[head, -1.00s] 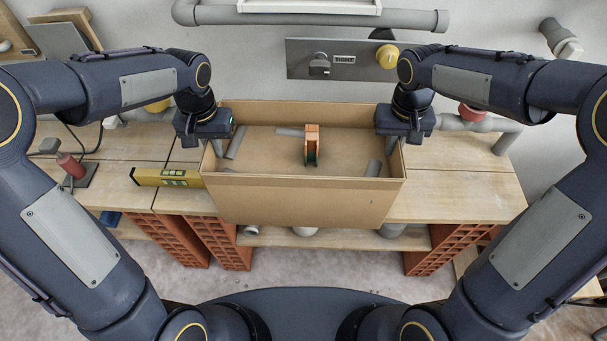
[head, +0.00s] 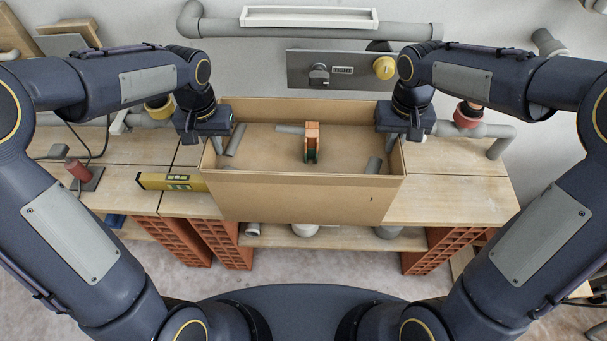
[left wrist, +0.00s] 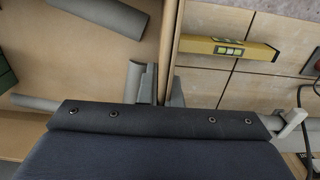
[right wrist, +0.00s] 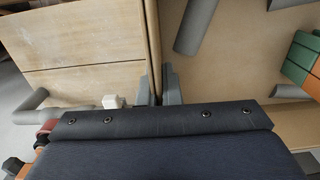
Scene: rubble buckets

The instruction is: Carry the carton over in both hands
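The open cardboard carton (head: 300,197) is in the middle of the head view, in front of and over the wooden bench. It looks level. My left gripper (head: 217,143) is shut on its left wall, with a finger on each side of the cardboard in the left wrist view (left wrist: 161,88). My right gripper (head: 393,142) is shut on the right wall, likewise in the right wrist view (right wrist: 159,88). Inside lie an orange and green object (head: 311,142) and several grey pipe pieces (head: 236,140). The gap under the carton is hidden.
The bench (head: 450,200) rests on red hollow bricks (head: 222,243). A yellow spirit level (head: 170,181) lies left of the carton. The bench top right of the carton is bare.

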